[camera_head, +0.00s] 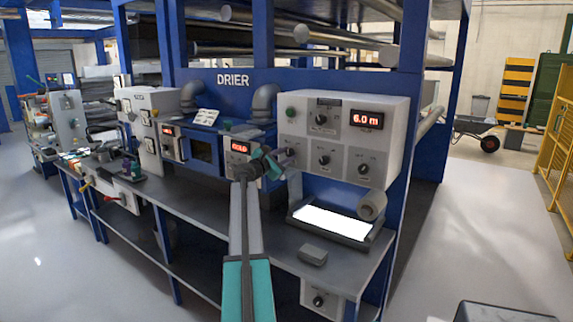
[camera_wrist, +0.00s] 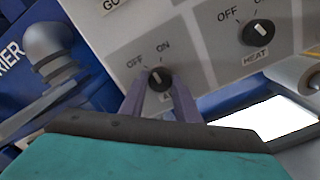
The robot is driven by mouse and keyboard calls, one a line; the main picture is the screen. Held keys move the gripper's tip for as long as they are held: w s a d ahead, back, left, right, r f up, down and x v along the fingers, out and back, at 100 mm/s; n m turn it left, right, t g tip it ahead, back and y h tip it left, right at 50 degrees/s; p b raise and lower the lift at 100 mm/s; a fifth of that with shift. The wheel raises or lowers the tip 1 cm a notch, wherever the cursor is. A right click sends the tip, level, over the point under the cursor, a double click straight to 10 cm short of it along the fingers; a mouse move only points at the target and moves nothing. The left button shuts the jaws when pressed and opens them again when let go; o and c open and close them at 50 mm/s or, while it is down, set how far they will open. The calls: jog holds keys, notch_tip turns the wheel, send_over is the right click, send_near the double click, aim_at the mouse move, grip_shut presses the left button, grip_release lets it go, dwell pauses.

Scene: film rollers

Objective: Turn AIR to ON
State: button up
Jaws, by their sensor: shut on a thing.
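The AIR knob (camera_wrist: 159,79) is a round black knob on the light grey control panel (camera_head: 343,102). In the wrist view OFF is printed to its upper left and ON to its upper right. Its label below is mostly hidden; only an "A" shows. My gripper (camera_wrist: 160,86) has its two purple fingers on either side of the knob, shut on it. A small light mark shows on the knob, but I cannot tell its exact setting. In the head view my gripper (camera_head: 284,157) is at the panel's lower left and hides this knob.
The HEAT knob (camera_wrist: 258,32) is just right of the held knob. Other panel knobs (camera_head: 323,160) and a red 6.0 m display (camera_head: 366,120) are near.

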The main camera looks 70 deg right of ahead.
jog(key=m+b, duration=0.3)
jog(key=b, duration=0.1)
jog(key=shift+f+m+b, duration=0.2)
jog(key=shift+m+b, duration=0.1)
jog(key=shift+m, duration=0.1)
jog(key=m+b, duration=0.2)
jog(key=b, duration=0.1)
jog(key=shift+r+m, duration=0.2)
jog(key=shift+m, duration=0.2)
jog(key=shift+r, duration=0.1)
jog(key=o, duration=1)
jog(key=shift+o, duration=0.2)
